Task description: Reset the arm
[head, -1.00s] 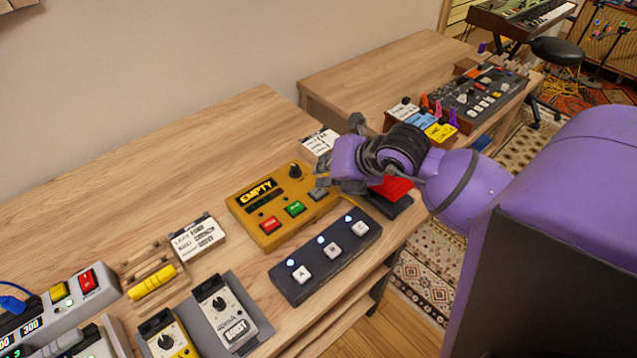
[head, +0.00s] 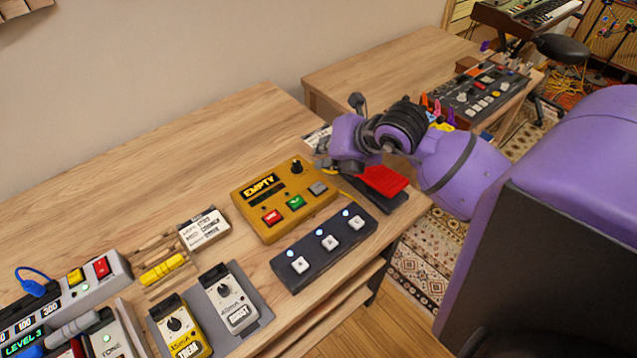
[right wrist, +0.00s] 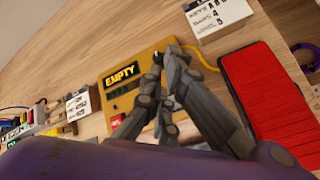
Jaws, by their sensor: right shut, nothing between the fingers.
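My right arm comes in from the right in the head view. Its gripper (head: 325,160) is shut and empty, beside the upper right corner of the yellow "EMPTY" box (head: 245,206). In the right wrist view the shut grey fingers (right wrist: 165,62) lie in front of that box (right wrist: 112,98) and hide part of its buttons. I cannot tell whether the fingers touch the box. My left gripper does not show.
A dark footswitch (head: 290,264) lies in front of the yellow box. A red pedal (head: 382,180) sits below my right forearm. Pedals (head: 232,300) and a power strip (head: 95,285) fill the left front. The table's back (head: 150,150) is bare.

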